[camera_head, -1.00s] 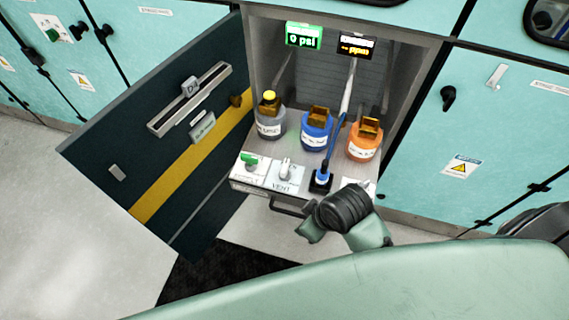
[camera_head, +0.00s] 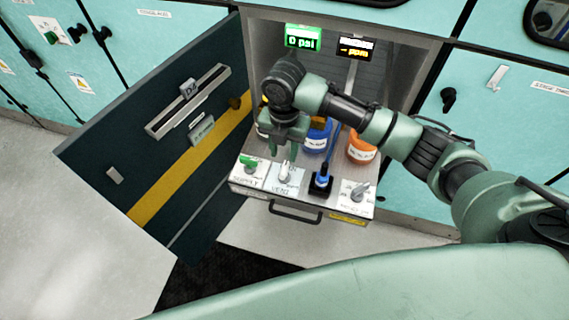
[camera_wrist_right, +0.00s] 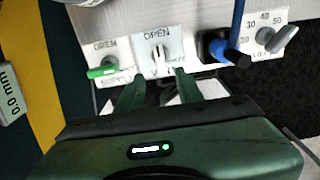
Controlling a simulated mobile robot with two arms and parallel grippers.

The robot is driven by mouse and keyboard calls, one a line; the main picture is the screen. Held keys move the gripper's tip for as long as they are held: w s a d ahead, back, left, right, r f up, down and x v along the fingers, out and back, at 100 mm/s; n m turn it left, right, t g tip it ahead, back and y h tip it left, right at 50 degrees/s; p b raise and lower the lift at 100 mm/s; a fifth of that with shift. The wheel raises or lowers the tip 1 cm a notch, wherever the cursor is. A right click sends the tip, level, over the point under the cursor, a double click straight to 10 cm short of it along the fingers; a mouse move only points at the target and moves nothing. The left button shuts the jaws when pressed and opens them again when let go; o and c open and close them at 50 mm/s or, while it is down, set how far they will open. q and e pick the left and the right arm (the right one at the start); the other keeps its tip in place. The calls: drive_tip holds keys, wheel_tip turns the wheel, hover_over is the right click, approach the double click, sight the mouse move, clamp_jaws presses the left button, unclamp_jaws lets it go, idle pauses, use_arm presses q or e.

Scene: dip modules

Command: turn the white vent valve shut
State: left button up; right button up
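The white vent valve (camera_head: 284,174) sits on the drawer's front panel, on a plate marked VENT. In the right wrist view the white vent valve (camera_wrist_right: 157,57) has its lever in line with the OPEN label above it. My right gripper (camera_head: 285,152) is over the panel, just behind the vent valve, pointing down. In the right wrist view my right gripper (camera_wrist_right: 159,76) has its two green fingers apart, with nothing between them. The valve shows just beyond the fingertips, roughly centred in the gap; contact is not clear. My left gripper is not in view.
The green supply valve (camera_head: 249,160) is left of the vent. A blue-handled lever (camera_head: 321,180) and a grey dial (camera_head: 360,191) are on the right. Blue (camera_head: 316,137) and orange (camera_head: 361,147) bottles stand behind. The dark open door (camera_head: 165,130) bounds the left.

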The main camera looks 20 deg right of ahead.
sight(285, 168)
drive_tip(key=shift+w+d, duration=0.1)
drive_tip(key=shift+d, duration=0.1)
wheel_tip(285, 168, down, 8)
drive_tip(key=shift+r, duration=0.2)
clamp_jaws()
